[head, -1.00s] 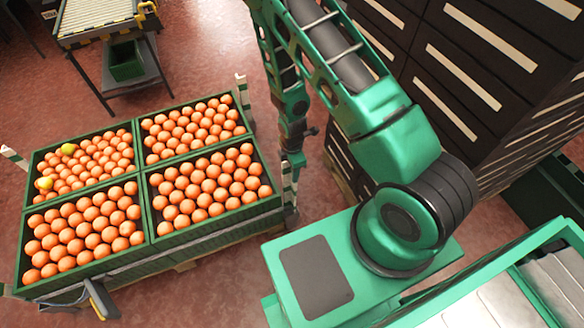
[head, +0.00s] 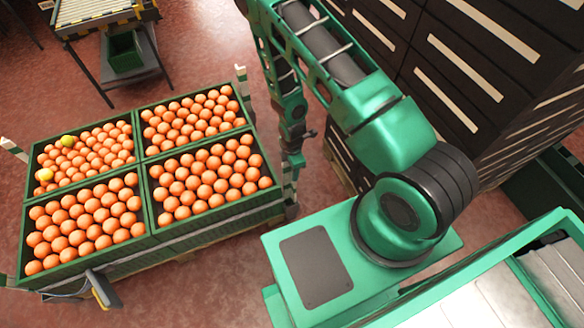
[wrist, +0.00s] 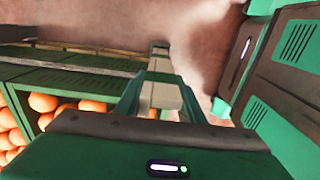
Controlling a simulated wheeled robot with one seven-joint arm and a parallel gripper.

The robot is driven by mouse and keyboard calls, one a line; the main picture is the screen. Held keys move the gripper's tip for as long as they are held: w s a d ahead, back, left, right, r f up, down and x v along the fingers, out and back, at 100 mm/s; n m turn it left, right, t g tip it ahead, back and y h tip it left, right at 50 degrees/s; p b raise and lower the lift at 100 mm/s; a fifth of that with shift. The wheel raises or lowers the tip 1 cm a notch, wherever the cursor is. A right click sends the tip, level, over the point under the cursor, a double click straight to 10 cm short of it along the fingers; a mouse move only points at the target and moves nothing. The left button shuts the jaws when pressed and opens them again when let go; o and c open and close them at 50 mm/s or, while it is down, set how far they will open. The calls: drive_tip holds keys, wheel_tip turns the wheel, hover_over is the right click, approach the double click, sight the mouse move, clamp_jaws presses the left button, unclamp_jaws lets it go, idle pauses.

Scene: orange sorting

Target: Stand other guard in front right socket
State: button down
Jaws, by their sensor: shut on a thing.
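The guard (head: 289,182), a post banded in pale and green, is upright at the front right corner of the crate stack. My gripper (head: 291,155) is shut on it near its top. In the wrist view the guard (wrist: 166,96) shows between the fingers of my gripper (wrist: 160,82). The front right socket is hidden behind the guard and the crate edge, so I cannot tell whether the guard's foot is in it. Another guard (head: 241,82) stands at the back right corner, and one (head: 13,150) at the back left.
Several green crates (head: 215,216) full of oranges fill the stack left of my gripper. A grey and yellow device (head: 102,290) hangs at the front side. Dark drawer stacks (head: 470,75) rise at the right. A roller table (head: 100,14) stands at the back left.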

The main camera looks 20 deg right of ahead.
drive_tip(key=shift+f, duration=0.25)
drive_tip(key=c, duration=1.1)
unclamp_jaws()
wheel_tip(320, 180, up, 11)
drive_tip(key=shift+f, duration=0.15)
wheel_tip(320, 180, up, 7)
idle(0.7)
